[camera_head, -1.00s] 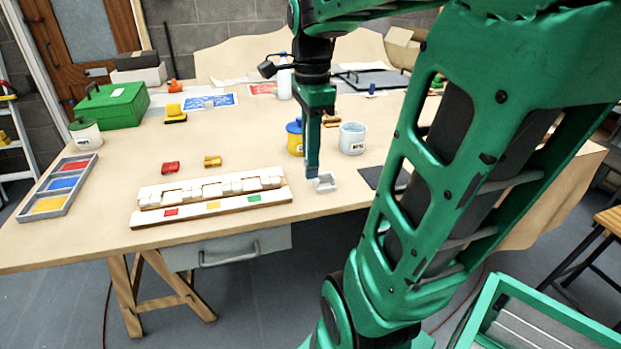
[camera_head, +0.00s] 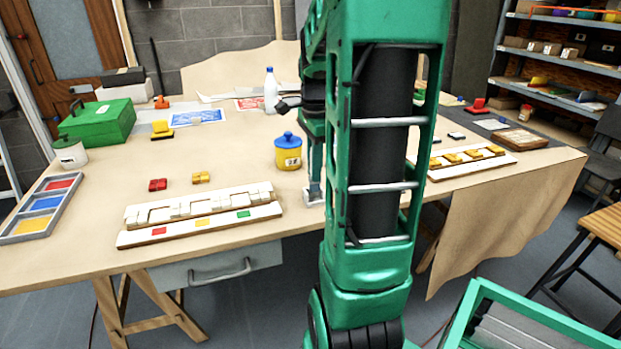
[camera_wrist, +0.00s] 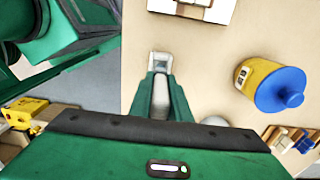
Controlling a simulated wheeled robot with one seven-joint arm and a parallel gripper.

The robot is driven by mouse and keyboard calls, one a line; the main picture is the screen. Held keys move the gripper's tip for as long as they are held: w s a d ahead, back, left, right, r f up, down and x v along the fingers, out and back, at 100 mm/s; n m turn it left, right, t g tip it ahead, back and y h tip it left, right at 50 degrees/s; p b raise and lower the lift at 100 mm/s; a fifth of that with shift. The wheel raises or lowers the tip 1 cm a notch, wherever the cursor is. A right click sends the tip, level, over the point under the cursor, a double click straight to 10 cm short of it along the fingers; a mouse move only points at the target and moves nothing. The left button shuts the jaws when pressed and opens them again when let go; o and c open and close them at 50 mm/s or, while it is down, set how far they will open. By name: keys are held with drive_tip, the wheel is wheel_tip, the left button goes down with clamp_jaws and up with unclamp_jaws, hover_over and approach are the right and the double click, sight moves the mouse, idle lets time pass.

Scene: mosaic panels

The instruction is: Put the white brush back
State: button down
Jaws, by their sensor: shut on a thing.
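My gripper (camera_head: 314,184) points down near the table's front edge, partly hidden by my arm. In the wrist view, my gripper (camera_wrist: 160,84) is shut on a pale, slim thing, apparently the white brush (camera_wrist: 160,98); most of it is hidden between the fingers. A small white tray (camera_wrist: 160,61) shows just past the fingertips; I cannot tell whether the brush touches it. A blue-lidded yellow jar (camera_head: 288,152) stands behind and left of my gripper, and in the wrist view (camera_wrist: 262,88) it is at the right. A white round thing (camera_wrist: 215,121), perhaps a cup, is mostly hidden by my gripper.
A white mosaic rack (camera_head: 200,212) with coloured squares lies left of my gripper. Red and yellow tile stacks (camera_head: 158,184) lie behind it. A three-colour tray (camera_head: 40,210) and green box (camera_head: 100,118) are farther left. Bare table (camera_head: 235,155) lies between.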

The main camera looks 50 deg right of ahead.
drive_tip(key=shift+f, duration=1.55)
drive_tip(key=c, duration=1.7)
unclamp_jaws()
drive_tip(key=shift+f, duration=0.1)
drive_tip(key=shift+o, duration=0.2)
wheel_tip(320, 180, up, 11)
drive_tip(key=shift+r, duration=0.1)
drive_tip(key=shift+a+r, duration=0.15)
drive_tip(key=shift+r, duration=0.3)
drive_tip(key=s+a+f+n, duration=0.5)
drive_tip(key=s+a+n, duration=0.2)
drive_tip(key=a+n, duration=0.1)
drive_tip(key=s+a+f+n, duration=0.5)
drive_tip(key=s+a+n, duration=0.2)
drive_tip(key=n, duration=0.3)
drive_tip(key=shift+a+f, duration=0.35)
drive_tip(key=shift+a, duration=0.3)
